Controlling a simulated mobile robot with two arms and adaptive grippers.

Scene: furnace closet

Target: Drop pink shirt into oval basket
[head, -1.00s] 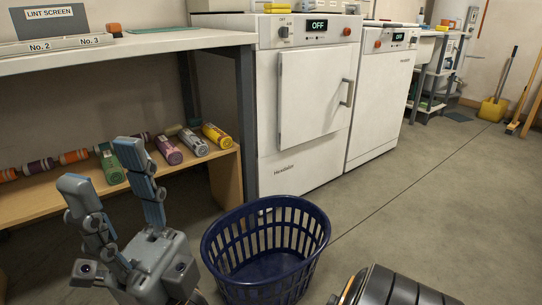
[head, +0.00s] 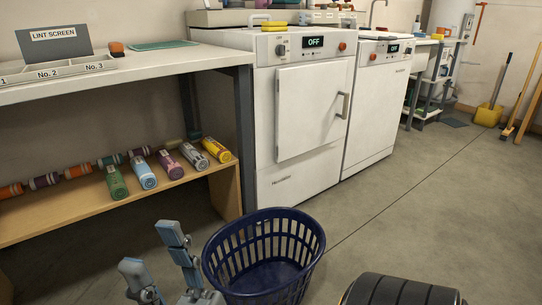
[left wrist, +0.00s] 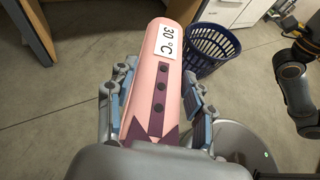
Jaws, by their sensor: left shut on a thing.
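The pink shirt (left wrist: 158,60) is a rolled bundle with a 30 °C label and dark buttons, seen in the left wrist view. My left gripper (left wrist: 158,88) is shut on it, with fingers along both sides. The oval basket (head: 226,262) is dark blue with slatted walls, stands on the floor, and looks empty in the head view. It also shows in the left wrist view (left wrist: 212,42), beyond and right of the shirt, apart from it.
A white bench (head: 170,60) stands at left, with several coloured rolls on its wooden lower shelf (head: 80,212). White machines (head: 305,115) stand behind the basket. The floor (head: 410,210) at right is open. A yellow dustpan (head: 487,115) and brooms stand far right.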

